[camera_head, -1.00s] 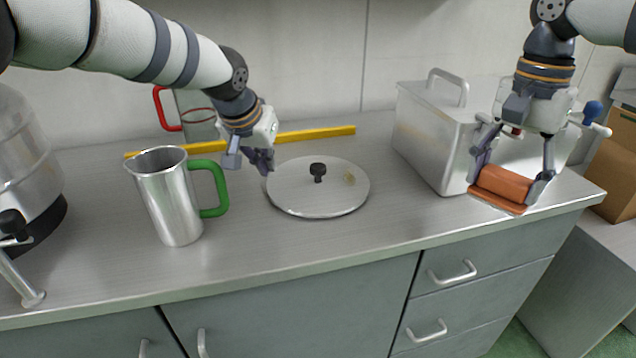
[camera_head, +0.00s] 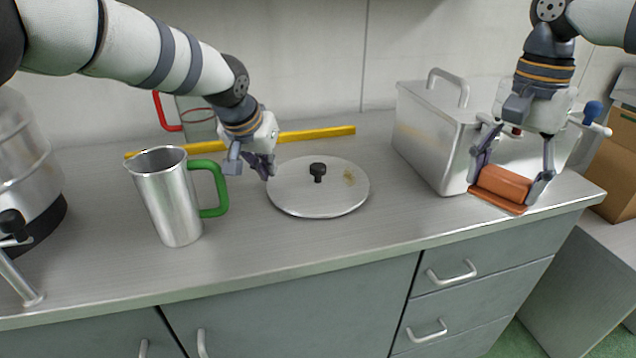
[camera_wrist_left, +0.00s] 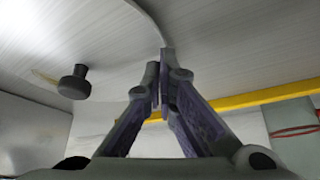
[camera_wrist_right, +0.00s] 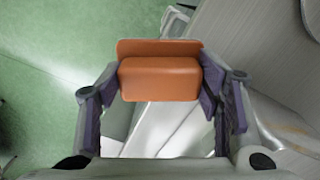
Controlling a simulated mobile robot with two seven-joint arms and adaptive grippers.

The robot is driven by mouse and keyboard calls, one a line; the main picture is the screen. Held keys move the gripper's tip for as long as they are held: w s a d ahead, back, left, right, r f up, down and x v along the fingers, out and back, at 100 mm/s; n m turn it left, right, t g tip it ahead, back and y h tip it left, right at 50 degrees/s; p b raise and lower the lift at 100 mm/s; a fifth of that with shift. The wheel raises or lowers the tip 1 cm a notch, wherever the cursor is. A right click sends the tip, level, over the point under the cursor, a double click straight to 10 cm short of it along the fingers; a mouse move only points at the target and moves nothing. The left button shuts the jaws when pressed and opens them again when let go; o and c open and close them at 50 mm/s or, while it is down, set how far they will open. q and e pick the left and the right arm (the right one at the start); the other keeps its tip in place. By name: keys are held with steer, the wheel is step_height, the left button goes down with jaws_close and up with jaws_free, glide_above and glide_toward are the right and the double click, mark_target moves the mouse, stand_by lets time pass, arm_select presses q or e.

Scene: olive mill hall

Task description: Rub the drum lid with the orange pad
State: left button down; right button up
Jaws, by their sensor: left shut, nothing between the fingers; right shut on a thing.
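The drum lid (camera_head: 300,200) is a round, flat metal disc with a black knob (camera_head: 318,170), lying on the counter. A brownish-yellow stain (camera_head: 349,178) marks it right of the knob. In the left wrist view the lid (camera_wrist_left: 110,40) and its knob (camera_wrist_left: 74,82) also show. My left gripper (camera_head: 268,172) is shut and empty at the lid's left back rim; I cannot tell whether it touches. My right gripper (camera_head: 514,186) is shut on the orange pad (camera_head: 503,184) near the counter's right front edge, right of the lid. The pad (camera_wrist_right: 160,78) fills the jaws in the right wrist view.
A metal jug with a green handle (camera_head: 170,205) stands left of the lid. A metal box with a lid handle (camera_head: 425,140) stands at the back right. A yellow bar (camera_head: 315,134) and a red-handled jug (camera_head: 196,115) are behind. The counter in front of the lid is clear.

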arm_select(q)
steer(key=shift+r, duration=2.7)
